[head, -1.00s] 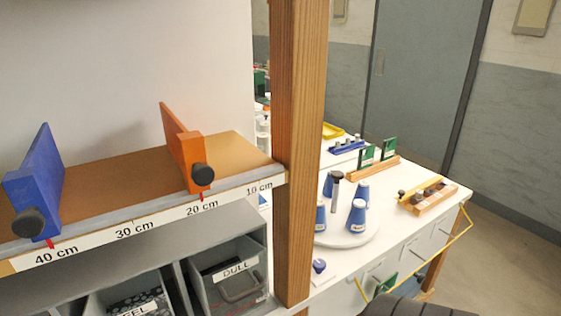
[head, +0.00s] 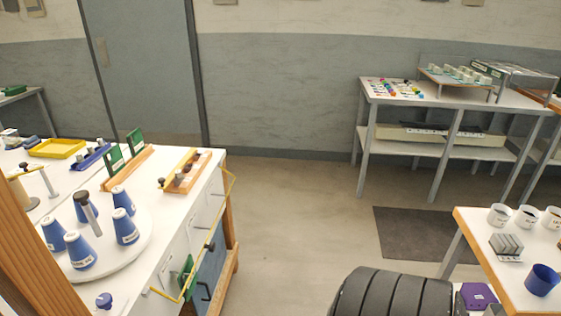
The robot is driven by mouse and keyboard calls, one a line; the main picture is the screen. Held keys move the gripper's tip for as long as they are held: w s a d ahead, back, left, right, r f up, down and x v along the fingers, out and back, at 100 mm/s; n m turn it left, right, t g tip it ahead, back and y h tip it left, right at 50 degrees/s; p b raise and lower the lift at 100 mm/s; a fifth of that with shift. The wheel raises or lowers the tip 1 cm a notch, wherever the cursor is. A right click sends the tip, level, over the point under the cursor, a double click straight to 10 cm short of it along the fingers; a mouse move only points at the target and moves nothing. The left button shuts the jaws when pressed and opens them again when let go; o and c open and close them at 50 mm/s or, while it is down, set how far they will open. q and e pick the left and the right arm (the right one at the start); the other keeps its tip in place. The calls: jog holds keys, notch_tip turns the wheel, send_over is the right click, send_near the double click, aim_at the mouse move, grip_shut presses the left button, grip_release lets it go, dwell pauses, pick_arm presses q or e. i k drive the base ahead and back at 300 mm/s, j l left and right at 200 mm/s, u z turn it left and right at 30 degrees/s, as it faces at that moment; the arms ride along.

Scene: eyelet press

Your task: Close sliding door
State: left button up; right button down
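I cannot tell whether this is the sliding door. Neither my left nor my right gripper is in view.
A white workbench (head: 135,285) with blue cones on a round plate stands at left. A wooden post (head: 35,260) is close at lower left. A grey shelf table (head: 440,102) stands along the back wall; another table (head: 485,232) is at right. Open floor (head: 290,215) lies between.

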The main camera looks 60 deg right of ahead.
aim_at(210, 268)
jog(key=z, duration=1.3)
jog(key=i+l, duration=0.25)
jog(key=i+l+u, duration=0.15)
jog(key=l, duration=0.25)
jog(key=i, duration=0.1)
